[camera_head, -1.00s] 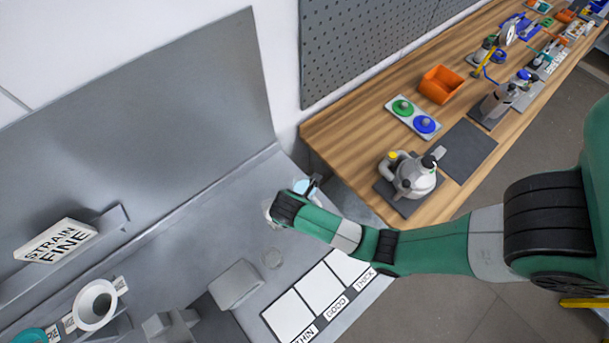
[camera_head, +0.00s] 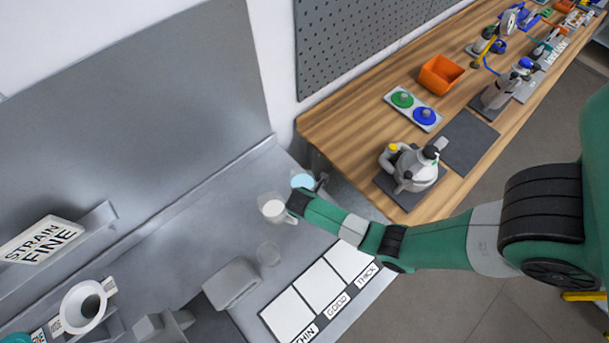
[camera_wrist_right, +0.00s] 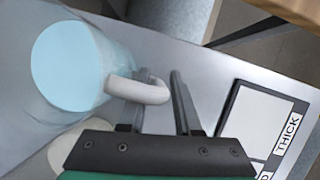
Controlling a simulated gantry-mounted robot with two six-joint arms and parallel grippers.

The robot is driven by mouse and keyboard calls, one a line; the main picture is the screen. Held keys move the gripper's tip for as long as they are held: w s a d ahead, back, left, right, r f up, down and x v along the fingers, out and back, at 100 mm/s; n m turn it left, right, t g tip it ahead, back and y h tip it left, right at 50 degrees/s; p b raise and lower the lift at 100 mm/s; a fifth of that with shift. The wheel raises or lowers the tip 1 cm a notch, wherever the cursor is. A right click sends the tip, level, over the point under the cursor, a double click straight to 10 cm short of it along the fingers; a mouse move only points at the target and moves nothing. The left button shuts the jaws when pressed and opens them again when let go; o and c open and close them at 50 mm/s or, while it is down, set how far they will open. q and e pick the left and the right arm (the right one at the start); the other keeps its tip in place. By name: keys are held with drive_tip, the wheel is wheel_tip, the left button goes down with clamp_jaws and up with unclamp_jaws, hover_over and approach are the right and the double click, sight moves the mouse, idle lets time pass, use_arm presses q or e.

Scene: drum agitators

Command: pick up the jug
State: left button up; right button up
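In the right wrist view the jug (camera_wrist_right: 72,68) looks translucent, with pale blue contents and a white loop handle (camera_wrist_right: 140,90) pointing right. My right gripper (camera_wrist_right: 160,76) is at this handle, with its fingers apart. The left finger is at the loop, the handle's outer end lies between the fingers, and a gap shows before the right finger. Contact is not clear. My left gripper is not in view.
A pale blue round item (camera_head: 302,181) is just behind the gripper. A round disc (camera_head: 268,252) and a grey block (camera_head: 232,284) lie nearer. A panel (camera_head: 320,290) labelled GOOD and THICK is below the arm. A wooden bench (camera_head: 340,130) stands at right.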

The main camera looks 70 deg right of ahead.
clamp_jaws()
drive_tip(key=shift+r, duration=0.1)
idle(1.2)
